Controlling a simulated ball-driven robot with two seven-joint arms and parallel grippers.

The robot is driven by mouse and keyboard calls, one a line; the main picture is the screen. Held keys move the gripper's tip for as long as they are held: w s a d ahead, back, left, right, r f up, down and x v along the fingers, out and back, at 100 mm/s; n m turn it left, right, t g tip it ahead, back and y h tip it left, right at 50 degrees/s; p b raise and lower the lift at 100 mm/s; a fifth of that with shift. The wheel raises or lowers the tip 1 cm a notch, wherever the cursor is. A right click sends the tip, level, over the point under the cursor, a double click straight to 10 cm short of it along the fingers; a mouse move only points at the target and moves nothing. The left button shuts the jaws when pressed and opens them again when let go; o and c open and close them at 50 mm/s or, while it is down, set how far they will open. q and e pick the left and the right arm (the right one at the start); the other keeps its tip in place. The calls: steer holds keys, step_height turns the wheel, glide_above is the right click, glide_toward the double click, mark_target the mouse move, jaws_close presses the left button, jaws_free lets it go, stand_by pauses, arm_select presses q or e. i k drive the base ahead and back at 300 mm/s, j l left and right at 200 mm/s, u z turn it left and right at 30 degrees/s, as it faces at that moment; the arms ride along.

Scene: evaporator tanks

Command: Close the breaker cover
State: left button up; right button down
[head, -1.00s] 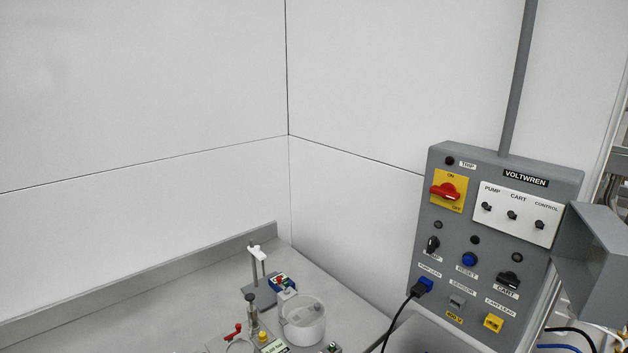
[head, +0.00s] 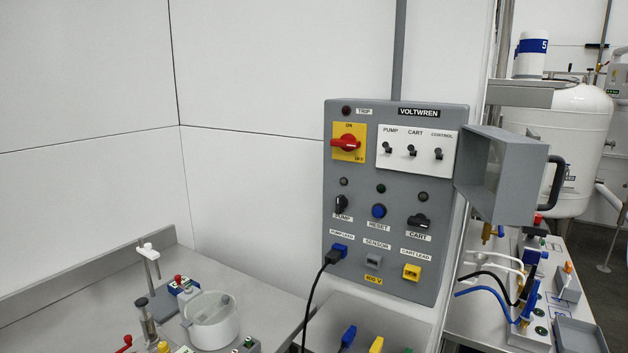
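The breaker cover (head: 520,176) is a grey box-shaped lid in the head view. It stands swung open to the right of the grey VOLTWREN control panel (head: 336,274), attached near the panel's right edge. The white breaker plate (head: 416,167) is uncovered, with three black toggles labelled PUMP, CART and CONTROL. A dark curved handle (head: 557,180) shows just right of the cover; I cannot tell whether it belongs to the cover. Neither of my grippers is in view.
A red rotary switch (head: 346,143) sits left of the breakers. A black lead (head: 309,300) hangs from the panel's blue plug. A bench (head: 90,310) with lab apparatus is at lower left. A white tank (head: 568,130) and a bench with hoses stand behind the cover at right.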

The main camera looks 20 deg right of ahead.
mark_target(514, 203)
steer(key=l+z, duration=0.15)
steer(key=l, duration=2.2)
